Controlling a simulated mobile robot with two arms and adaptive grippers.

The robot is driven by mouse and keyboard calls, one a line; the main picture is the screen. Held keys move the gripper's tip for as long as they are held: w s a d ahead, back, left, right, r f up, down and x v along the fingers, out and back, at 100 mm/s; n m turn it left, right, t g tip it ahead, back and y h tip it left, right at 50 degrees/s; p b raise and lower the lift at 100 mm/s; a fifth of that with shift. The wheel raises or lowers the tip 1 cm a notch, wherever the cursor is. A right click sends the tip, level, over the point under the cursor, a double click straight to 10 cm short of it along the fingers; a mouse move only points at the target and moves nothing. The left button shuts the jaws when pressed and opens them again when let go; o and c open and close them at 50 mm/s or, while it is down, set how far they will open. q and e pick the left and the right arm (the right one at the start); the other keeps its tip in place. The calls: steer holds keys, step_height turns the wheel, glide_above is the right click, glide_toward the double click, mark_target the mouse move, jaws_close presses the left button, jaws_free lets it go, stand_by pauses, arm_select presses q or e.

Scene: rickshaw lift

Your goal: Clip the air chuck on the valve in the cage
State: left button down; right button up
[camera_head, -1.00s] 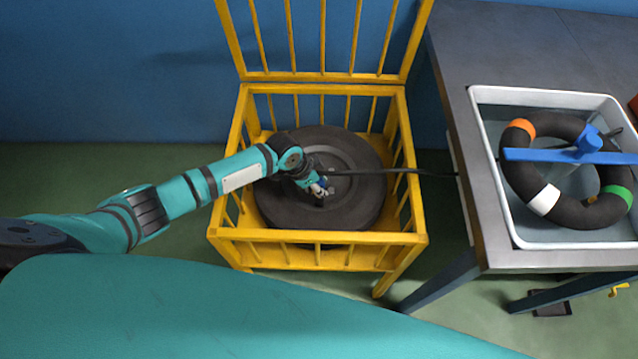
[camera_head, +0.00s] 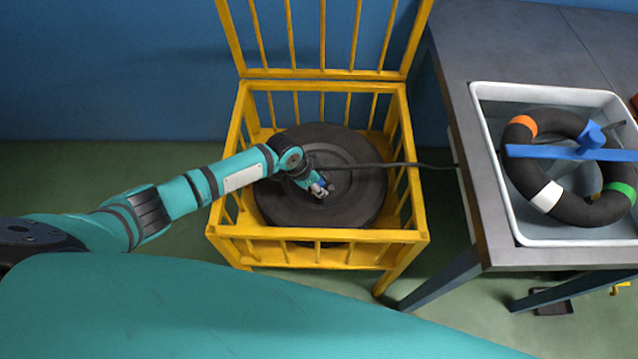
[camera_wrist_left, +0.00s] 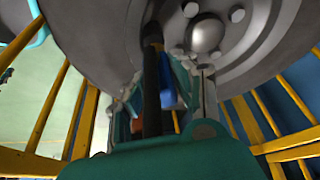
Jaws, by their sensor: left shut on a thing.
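A yellow cage (camera_head: 318,236) with its barred lid raised holds a dark wheel (camera_head: 348,205) lying flat. My left gripper (camera_head: 321,190) is inside the cage, over the wheel near its hub. It is shut on the air chuck, which shows as a blue piece (camera_wrist_left: 167,82) between the fingers in the left wrist view. The black hose (camera_head: 400,165) runs from the gripper out over the cage's right side to the table. The wheel and its round hub cap (camera_wrist_left: 206,36) are close to the fingertips in the wrist view. I cannot make out the valve. My right gripper is not in view.
A grey table (camera_head: 500,50) stands right of the cage. On it a white tub (camera_head: 487,150) of water holds a black ring tube (camera_head: 571,207) with coloured bands and a blue bar (camera_head: 560,153) across it. The cage bars stand around my left arm.

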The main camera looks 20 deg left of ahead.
arm_select(q)
steer(key=c, duration=0.7)
jaws_free()
steer(key=shift+r, duration=0.1)
steer(key=shift+r+p, duration=3.4)
steer(key=shift+p, duration=0.05)
